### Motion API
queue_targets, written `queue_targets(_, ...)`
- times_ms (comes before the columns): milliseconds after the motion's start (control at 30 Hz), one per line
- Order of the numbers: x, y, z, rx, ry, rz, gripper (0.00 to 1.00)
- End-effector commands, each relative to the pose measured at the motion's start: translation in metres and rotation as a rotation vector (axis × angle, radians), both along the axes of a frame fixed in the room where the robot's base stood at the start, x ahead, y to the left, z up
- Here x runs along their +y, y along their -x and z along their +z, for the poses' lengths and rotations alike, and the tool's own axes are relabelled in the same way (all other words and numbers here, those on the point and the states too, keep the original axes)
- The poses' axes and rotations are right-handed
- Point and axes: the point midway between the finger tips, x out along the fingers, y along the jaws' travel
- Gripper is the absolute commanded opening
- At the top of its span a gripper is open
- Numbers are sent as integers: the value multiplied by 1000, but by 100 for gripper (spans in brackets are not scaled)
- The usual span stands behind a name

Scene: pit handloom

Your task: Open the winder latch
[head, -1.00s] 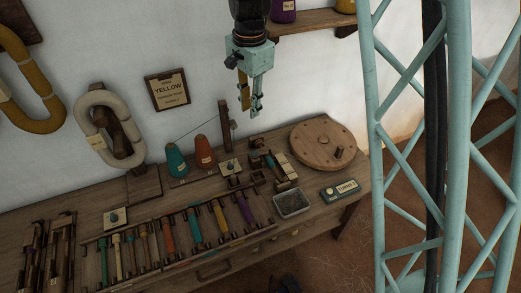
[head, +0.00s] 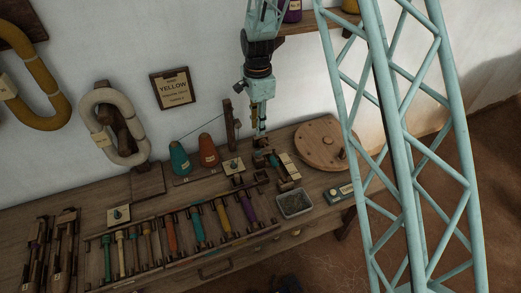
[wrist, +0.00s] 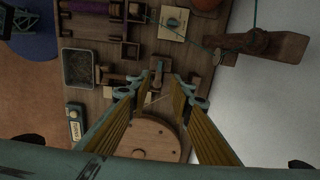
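The winder, a small dark wooden mechanism with pale and metal parts (head: 287,167), stands on the right part of the bench, left of a round wooden wheel (head: 318,146). My gripper (head: 261,140) points down close above the winder's back end. In the wrist view my gripper (wrist: 157,88) is open, its two fingers apart with nothing between them. A small upright wooden piece of the winder (wrist: 157,68) shows just beyond the gap between the fingertips. I cannot tell which small part is the latch, nor whether it is open. The wheel (wrist: 150,138) lies partly behind the fingers.
A wooden post (head: 229,122) with a thread stands just left of my gripper. A grey tray (head: 294,203) and a teal labelled box (head: 340,192) lie at the front right. Teal and orange cones (head: 208,152) stand at the back. A bobbin rack fills the bench's middle.

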Motion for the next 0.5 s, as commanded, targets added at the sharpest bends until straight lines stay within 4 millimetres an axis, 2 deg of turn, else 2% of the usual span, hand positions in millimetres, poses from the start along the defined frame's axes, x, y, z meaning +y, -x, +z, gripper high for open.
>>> queue_targets(500,0,0,-6,1,0,1,20)
